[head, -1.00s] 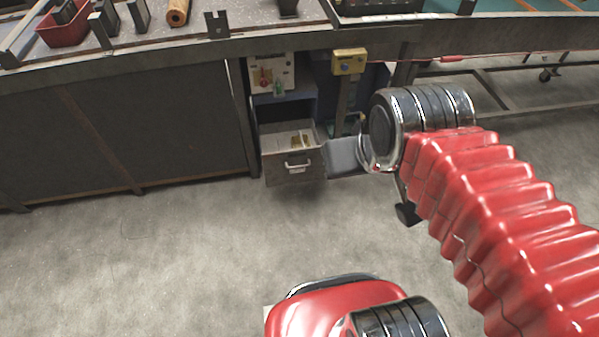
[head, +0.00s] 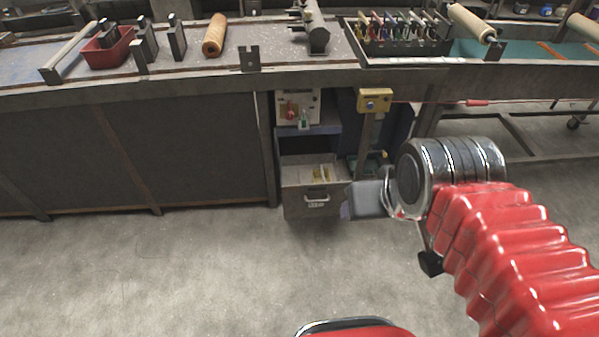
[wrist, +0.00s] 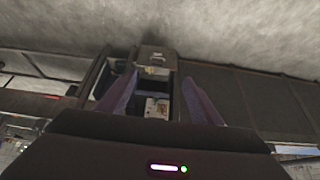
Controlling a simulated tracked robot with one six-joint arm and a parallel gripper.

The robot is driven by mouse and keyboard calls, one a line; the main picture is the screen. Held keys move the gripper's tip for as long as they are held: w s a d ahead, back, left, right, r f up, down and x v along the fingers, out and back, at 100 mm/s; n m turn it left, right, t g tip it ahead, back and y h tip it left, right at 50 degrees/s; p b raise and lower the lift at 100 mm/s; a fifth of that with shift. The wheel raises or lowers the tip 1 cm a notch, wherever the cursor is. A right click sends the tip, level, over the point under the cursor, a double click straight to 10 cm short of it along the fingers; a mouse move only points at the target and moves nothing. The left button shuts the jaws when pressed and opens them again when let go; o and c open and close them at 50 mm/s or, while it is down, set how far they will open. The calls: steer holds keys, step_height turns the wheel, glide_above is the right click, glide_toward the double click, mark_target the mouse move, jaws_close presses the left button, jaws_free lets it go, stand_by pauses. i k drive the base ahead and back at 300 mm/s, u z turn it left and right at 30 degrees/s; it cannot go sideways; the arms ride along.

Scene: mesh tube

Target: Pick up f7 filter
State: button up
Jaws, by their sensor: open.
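I cannot tell any thing in these views as the f7 filter. My gripper (head: 346,208) shows in the head view at the end of my red arm, in front of the cabinet below the bench and just right of the open drawer (head: 312,204). Small yellowish things (head: 321,174) lie in that drawer, too small to make out. In the wrist view my gripper (wrist: 160,82) has its two dark fingers wide apart and nothing between them. The drawer (wrist: 153,53) shows beyond the fingertips there.
A white panel with a red knob (head: 298,106) stands above the drawer, and a yellow box (head: 374,100) on a post to its right. The bench top holds a red bin (head: 108,48), a brown roll (head: 215,36) and a rack of coloured things (head: 400,32). The floor (head: 180,270) in front is clear.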

mark_target(176, 35)
steer(key=u, duration=1.1)
steer(key=i, duration=1.45)
steer(key=u, duration=0.65)
steer(key=i, duration=0.8)
steer(key=z, duration=0.05)
